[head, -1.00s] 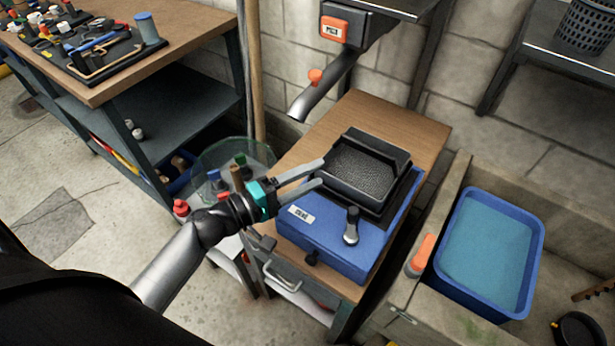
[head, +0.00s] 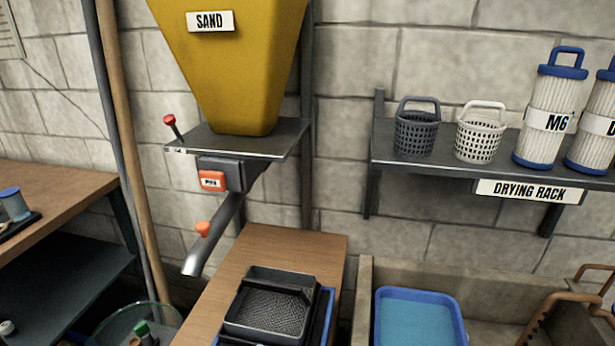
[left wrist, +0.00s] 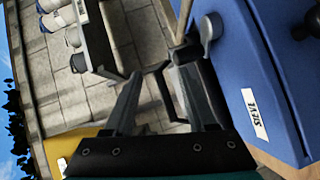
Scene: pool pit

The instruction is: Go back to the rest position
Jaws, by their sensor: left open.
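My left gripper (left wrist: 160,95) shows only in the left wrist view. Its two fingers are apart and nothing is between them. The blue sieve box (left wrist: 245,65) with a SIEVE label stands close to its right in that view. Neither arm shows in the head view now. My right gripper is in no view.
A yellow sand hopper (head: 235,75) with a metal spout (head: 218,240) hangs above the bench. A drying rack (head: 450,168) with baskets and filters is on the right wall. A blue tub (head: 420,292) sits in the concrete basin. A glass bin (head: 115,325) stands left of the bench.

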